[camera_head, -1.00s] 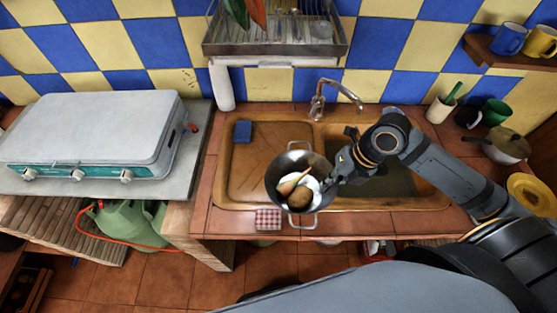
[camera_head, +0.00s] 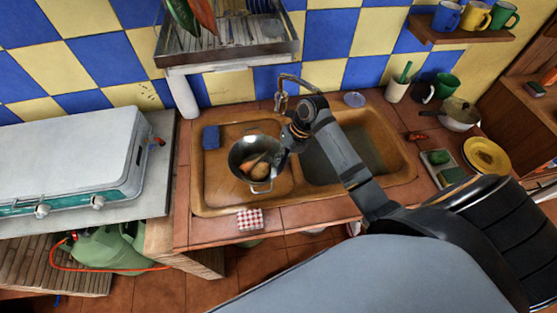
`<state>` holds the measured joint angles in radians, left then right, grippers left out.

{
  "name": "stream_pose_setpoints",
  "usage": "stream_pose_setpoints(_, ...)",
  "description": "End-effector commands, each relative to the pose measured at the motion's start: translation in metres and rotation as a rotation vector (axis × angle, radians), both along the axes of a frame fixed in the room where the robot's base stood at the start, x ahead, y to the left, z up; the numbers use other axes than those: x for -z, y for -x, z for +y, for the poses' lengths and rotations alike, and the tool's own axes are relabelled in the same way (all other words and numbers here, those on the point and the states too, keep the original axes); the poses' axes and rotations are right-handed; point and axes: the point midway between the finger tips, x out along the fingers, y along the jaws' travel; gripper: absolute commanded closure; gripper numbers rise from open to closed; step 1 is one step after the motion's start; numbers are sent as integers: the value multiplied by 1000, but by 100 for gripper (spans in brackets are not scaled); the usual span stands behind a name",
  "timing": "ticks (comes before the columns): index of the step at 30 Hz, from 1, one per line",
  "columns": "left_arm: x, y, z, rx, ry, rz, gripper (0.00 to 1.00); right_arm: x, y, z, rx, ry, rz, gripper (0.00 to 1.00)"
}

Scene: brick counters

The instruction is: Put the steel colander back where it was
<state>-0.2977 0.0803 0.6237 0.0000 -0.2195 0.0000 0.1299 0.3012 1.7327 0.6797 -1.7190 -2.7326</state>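The steel colander (camera_head: 239,154), a grey bowl with loop handles, is over the left drainboard side of the brown sink (camera_head: 211,188). It holds a brown round item (camera_head: 260,171) and other food pieces partly in shadow. My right gripper (camera_head: 279,160) is at the colander's right rim and appears shut on it; the fingertips are small and partly hidden. I cannot tell whether the colander's base touches the drainboard. My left gripper is not in view.
A blue sponge (camera_head: 211,138) lies at the drainboard's back left corner. The tap (camera_head: 290,80) stands behind the sink. A checked cloth (camera_head: 250,220) lies at the front edge. A stove (camera_head: 70,165) is at left; a pan (camera_head: 461,112) and yellow plate (camera_head: 487,155) are at right.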

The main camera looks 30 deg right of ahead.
Motion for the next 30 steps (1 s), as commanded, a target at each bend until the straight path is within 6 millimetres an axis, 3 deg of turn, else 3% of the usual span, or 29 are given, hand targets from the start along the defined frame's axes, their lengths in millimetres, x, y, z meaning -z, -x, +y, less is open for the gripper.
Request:
stream_pose_setpoints(4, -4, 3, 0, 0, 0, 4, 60, 13, -13, 1, 0, -4, -2, 100)
stream_pose_setpoints(11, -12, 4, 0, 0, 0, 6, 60, 24, -18, 1, 1, -2, 2, 100)
stream_pose_setpoints(16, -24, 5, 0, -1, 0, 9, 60, 47, -18, 1, 0, -1, 0, 100)
stream_pose_setpoints(27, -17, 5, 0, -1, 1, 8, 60, 56, -18, 0, 0, 0, -2, 100)
stream_pose_setpoints(30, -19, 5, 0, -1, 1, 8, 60, 55, -18, 0, 0, 0, -1, 86)
